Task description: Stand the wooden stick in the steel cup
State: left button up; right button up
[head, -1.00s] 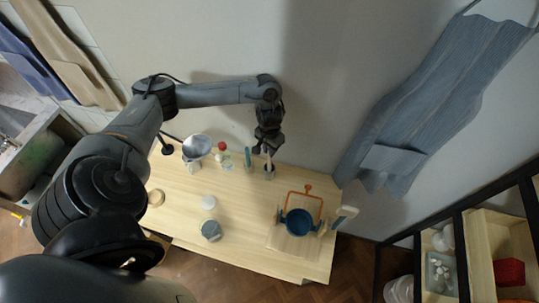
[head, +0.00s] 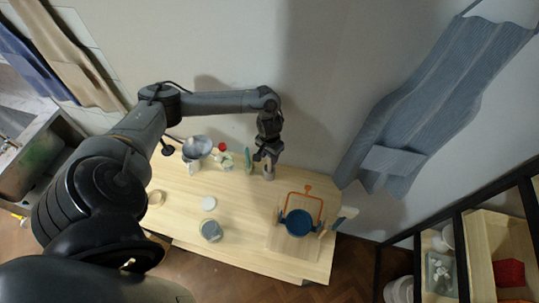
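The small steel cup (head: 269,174) stands upright near the back edge of the table, right of its middle. My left gripper (head: 266,158) hangs just above and behind the cup, pointing down. Its two fingers look spread, with a gap between them. The wooden stick cannot be made out clearly now, as the gripper covers the place above the cup's mouth. I cannot tell whether the stick touches the cup. My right gripper is not in view.
A green upright item (head: 248,160) stands close left of the cup. A grey bowl (head: 197,146), a red item (head: 222,147), a white round item (head: 209,203) and a grey jar (head: 211,231) are further left. A blue pot (head: 299,222) stands at the right. The table's middle is clear.

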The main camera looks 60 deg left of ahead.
pick_arm(q)
jog(key=shift+r, duration=0.1)
notch_tip(320, 180, up, 6)
jog(key=shift+w+f, duration=0.1)
jog(key=shift+f, duration=0.15)
notch_tip(320, 180, up, 6)
jog(key=shift+f+p, duration=0.15)
jog(key=shift+p, duration=0.9)
jog(key=shift+r, duration=0.45)
